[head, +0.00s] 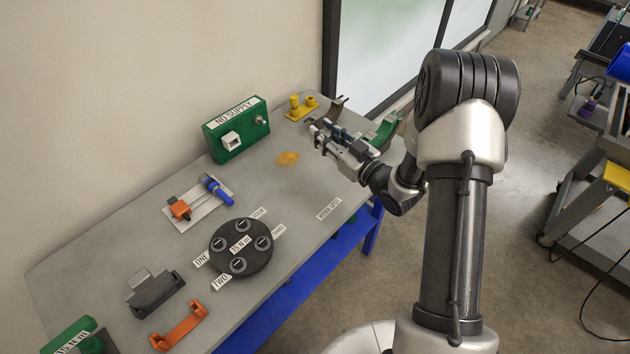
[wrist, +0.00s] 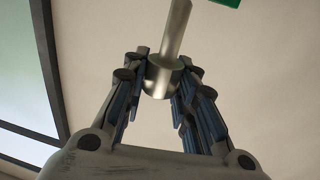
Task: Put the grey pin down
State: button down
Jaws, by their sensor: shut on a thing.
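The grey pin (wrist: 176,34) shows in the wrist view as a smooth metal shaft with a wider collar at its lower end. My gripper (wrist: 160,85) is shut on it, with the collar between the two fingers and the shaft reaching up past them. In the head view my gripper (head: 322,136) is over the far part of the grey bench, pointing toward the wall. The pin is too small to make out clearly there. I cannot tell its height above the bench.
On the bench (head: 300,222) a green NO SUPPLY box (head: 237,131) stands left of my gripper. An orange patch (head: 288,158) lies nearby. A round black plate (head: 240,249) is farther left.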

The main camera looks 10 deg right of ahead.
notch_tip(320, 180, down, 17)
jog(key=b, duration=0.3)
jog(key=shift+a+r+b, duration=0.1)
jog(key=shift+r+b, duration=0.05)
jog(key=shift+b, duration=0.2)
jog(key=shift+f, duration=0.25)
jog(key=c, duration=1.3)
grip_release()
jog(key=shift+r, duration=0.15)
